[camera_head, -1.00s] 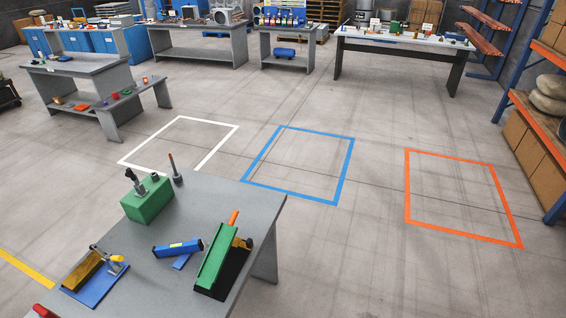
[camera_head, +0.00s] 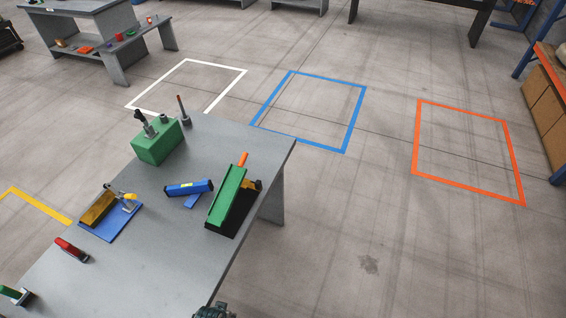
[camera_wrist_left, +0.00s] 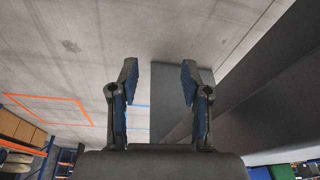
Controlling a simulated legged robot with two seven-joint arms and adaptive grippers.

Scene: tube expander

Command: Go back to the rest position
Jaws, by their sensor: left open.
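My left gripper (camera_wrist_left: 159,65) shows in the left wrist view with its two fingers spread and nothing between them. Past it are the bare concrete floor and a grey surface, apart from the fingers. In the head view a grey workbench (camera_head: 165,270) stands in front of me. On it are a green block with a black lever (camera_head: 157,148), a blue tool (camera_head: 188,188), a green and black device (camera_head: 227,195) with an orange tip, and a gold clamp on a blue plate (camera_head: 100,212). I cannot see my right gripper.
A red-handled tool (camera_head: 70,248) and a green-handled tool (camera_head: 17,295) lie on the bench's left side. White (camera_head: 217,104), blue (camera_head: 347,125) and orange (camera_head: 415,141) floor outlines lie beyond it, empty. The floor to the right is clear. Shelving with cartons (camera_head: 544,105) stands far right.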

